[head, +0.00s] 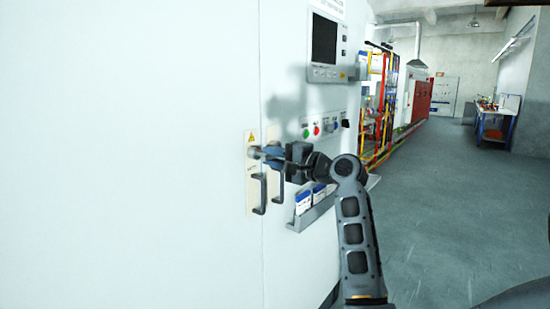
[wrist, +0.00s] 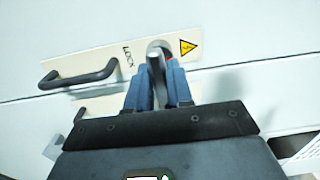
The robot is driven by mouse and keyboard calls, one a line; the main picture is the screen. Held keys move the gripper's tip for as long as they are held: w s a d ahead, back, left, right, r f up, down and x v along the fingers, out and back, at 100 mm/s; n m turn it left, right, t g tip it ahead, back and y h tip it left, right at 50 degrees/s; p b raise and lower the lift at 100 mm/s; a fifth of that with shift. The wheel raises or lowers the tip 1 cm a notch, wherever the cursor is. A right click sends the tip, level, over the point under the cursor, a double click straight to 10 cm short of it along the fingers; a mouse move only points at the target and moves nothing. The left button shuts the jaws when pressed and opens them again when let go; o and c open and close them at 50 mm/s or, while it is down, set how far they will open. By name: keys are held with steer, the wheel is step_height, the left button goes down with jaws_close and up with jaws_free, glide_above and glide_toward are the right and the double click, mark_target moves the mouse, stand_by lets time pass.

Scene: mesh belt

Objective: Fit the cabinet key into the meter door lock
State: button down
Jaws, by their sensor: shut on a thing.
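The cabinet key (wrist: 155,70) is a grey metal piece standing up between the blue fingers in the wrist view. My gripper (wrist: 157,92) is shut on it. In the head view my gripper (head: 270,153) is at the upper part of the pale lock plate, and the key cannot be made out there. The meter door lock (wrist: 160,46) is a round opening in the plate marked LOCK, beside a yellow warning triangle (wrist: 188,47). The key's tip overlaps the lock in the wrist view. I cannot tell whether it is inside or just in front. Fingers and key hide part of the lock.
Dark bar handles stand out from the doors, one on the lock plate (head: 260,193) and one right of it (head: 279,188). A meter panel (head: 328,42), buttons (head: 317,130) and a document tray (head: 312,210) are to the right. Open floor (head: 450,210) lies further right.

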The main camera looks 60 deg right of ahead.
steer(key=shift+w+d, duration=0.1)
steer(key=shift+w, duration=0.5)
steer(key=c, duration=0.9)
jaws_free()
steer(key=shift+b+v, duration=0.75)
steer(key=shift+v, duration=3.15)
steer(key=shift+f, duration=0.1)
